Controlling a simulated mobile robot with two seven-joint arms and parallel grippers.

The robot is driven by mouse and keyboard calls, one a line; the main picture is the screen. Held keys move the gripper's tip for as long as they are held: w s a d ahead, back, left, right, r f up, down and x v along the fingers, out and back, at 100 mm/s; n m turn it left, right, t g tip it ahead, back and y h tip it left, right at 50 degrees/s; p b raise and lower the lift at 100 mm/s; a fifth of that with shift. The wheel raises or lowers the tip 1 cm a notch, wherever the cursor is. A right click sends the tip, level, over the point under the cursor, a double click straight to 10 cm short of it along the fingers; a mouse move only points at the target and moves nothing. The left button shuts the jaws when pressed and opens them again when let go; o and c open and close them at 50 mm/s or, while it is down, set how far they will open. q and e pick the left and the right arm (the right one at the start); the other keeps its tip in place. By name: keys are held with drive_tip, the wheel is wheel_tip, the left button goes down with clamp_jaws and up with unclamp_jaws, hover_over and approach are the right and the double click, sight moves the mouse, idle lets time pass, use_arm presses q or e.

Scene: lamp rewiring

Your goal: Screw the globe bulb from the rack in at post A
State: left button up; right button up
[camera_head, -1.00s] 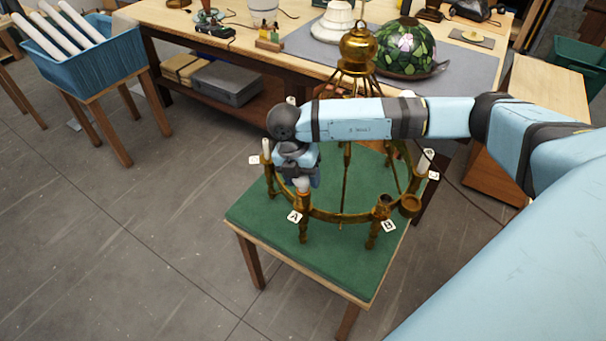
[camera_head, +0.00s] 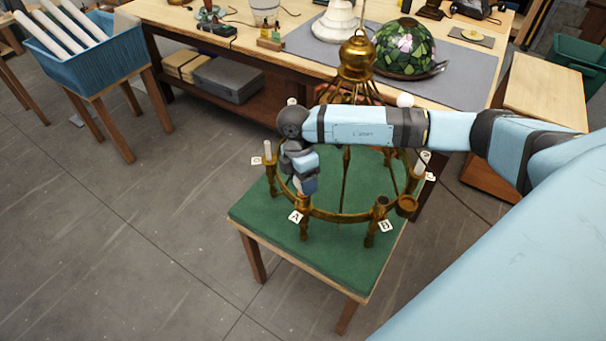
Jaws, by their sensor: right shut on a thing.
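A brass ring chandelier stands on the green-topped table (camera_head: 265,226). Post A (camera_head: 304,228), with its white tag (camera_head: 295,217), is on the ring's near left. My right gripper (camera_head: 306,190) points down directly over the top of post A. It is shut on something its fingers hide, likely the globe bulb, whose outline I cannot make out. I cannot tell whether it is seated in the post. Post B (camera_head: 370,235) stands to the right with its tag (camera_head: 386,226). My left gripper is out of view.
White sleeves stand on the left post (camera_head: 267,150) and right post (camera_head: 422,163). A white round bulb (camera_head: 405,100) shows behind my right arm. The chandelier's brass stem (camera_head: 357,58) rises behind the arm. The workbench behind holds a stained-glass shade (camera_head: 405,48).

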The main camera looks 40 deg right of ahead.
drive_tip(key=shift+m, duration=0.3)
drive_tip(key=o, duration=1)
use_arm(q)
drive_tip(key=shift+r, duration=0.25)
